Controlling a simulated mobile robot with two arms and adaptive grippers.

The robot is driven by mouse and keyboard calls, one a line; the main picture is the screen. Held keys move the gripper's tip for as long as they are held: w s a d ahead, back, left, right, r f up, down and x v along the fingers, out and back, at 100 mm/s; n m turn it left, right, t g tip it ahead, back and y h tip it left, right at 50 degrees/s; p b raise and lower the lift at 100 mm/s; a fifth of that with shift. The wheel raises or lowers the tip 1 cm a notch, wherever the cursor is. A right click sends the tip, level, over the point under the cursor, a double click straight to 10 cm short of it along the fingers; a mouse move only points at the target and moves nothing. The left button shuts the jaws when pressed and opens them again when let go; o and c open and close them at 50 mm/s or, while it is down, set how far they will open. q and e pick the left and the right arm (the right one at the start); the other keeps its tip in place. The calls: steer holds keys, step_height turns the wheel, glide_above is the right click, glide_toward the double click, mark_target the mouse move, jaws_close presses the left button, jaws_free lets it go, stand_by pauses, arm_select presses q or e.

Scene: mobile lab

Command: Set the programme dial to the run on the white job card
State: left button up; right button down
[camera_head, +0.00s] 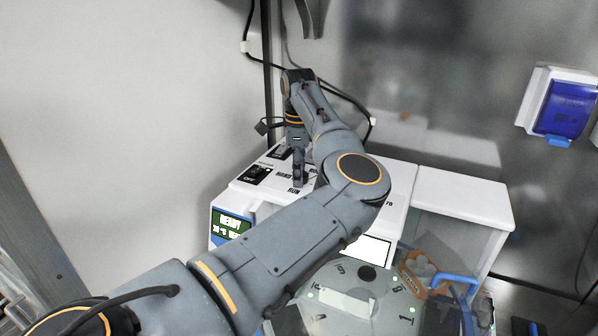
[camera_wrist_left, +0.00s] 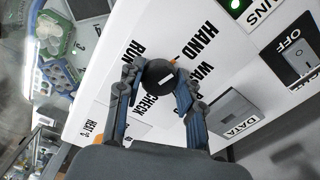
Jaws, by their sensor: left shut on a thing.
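The programme dial (camera_wrist_left: 158,76) is a dark round knob with a short white mark on its top, in the left wrist view. Labels RUN, HAND, CHECK and a partly covered WA... surround it. A small orange mark shows at its edge on the HAND side. My left gripper (camera_wrist_left: 155,82) is shut on the dial, one finger on each side. In the head view the left gripper (camera_head: 298,176) points down at the panel and hides the dial. A blank-looking white rectangle (camera_head: 372,250), possibly the job card, is partly behind my arm; no writing is readable. My right gripper is not in view.
A DATA cover (camera_wrist_left: 236,112) lies close to the gripper. A round numbered tray (camera_head: 385,317) and a blue-handled item (camera_head: 456,281) stand at lower right.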

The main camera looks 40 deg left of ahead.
arm_select(q)
steer(key=m+b, duration=0.3)
steer(key=shift+a+f, duration=0.1)
steer(key=shift+f, duration=0.05)
steer(key=m+b, duration=0.2)
steer(key=m, duration=0.1)
steer(key=shift+w, duration=0.1)
steer(key=m+b, duration=0.1)
steer(key=m, duration=0.1)
steer(key=shift+m, duration=0.4)
steer(key=m+b, duration=0.2)
steer(key=m, duration=0.3)
steer(key=shift+w, duration=0.15)
steer(key=m+b, duration=0.1)
steer(key=m, duration=0.2)
steer(key=shift+m+b, duration=0.3)
steer(key=shift+r+m+b, duration=0.25)
steer(key=shift+m+b, duration=0.1)
steer(key=shift+m, duration=0.75)
